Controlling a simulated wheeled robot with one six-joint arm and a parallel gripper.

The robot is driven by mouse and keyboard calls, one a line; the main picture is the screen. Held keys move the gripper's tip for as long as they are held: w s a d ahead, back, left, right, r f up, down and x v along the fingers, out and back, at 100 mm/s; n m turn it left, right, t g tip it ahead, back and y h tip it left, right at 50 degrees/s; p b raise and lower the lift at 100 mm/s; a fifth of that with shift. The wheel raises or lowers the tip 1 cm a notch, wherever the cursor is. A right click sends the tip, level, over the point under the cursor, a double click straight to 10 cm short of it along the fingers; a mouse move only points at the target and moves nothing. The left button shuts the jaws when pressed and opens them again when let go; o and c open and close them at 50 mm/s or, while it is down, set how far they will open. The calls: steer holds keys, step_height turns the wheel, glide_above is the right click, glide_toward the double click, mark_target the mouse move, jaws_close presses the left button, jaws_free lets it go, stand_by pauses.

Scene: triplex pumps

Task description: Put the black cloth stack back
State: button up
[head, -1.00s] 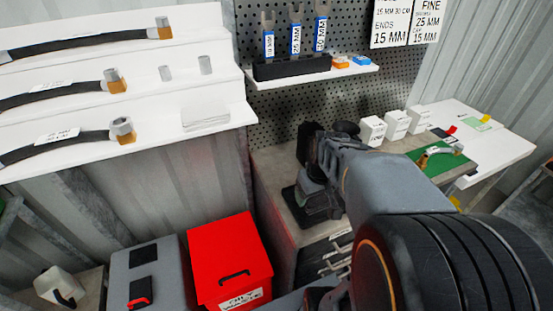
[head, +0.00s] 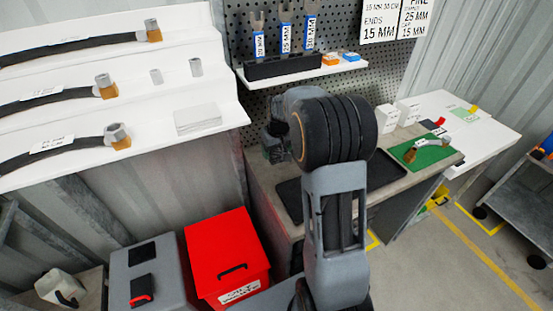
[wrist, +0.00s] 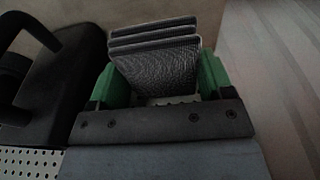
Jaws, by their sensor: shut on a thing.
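My gripper (wrist: 160,84) has green fingers, one on each side of the black cloth stack (wrist: 155,62), and is shut on it. The stack shows several dark, woven-looking layers, with their edges fanned at the top. In the head view my gripper (head: 274,150) is small and mostly behind my own arm, close to the pegboard above the bench. The cloth stack cannot be made out there.
A dark tray (head: 290,200) lies on the bench. White boxes (head: 408,110) and a green mat (head: 425,155) are to its right. A tool shelf (head: 340,67) hangs above. A pale flat stack (head: 197,118) is on the white stepped shelf (head: 165,135). A red box (head: 225,255) stands below.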

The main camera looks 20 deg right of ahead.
mark_target(276, 166)
step_height(276, 166, down, 5)
steer(key=shift+r, duration=0.15)
steer(key=shift+w+f, duration=0.2)
steer(key=shift+f, duration=0.15)
steer(key=shift+f, duration=0.1)
steer(key=o, duration=0.9)
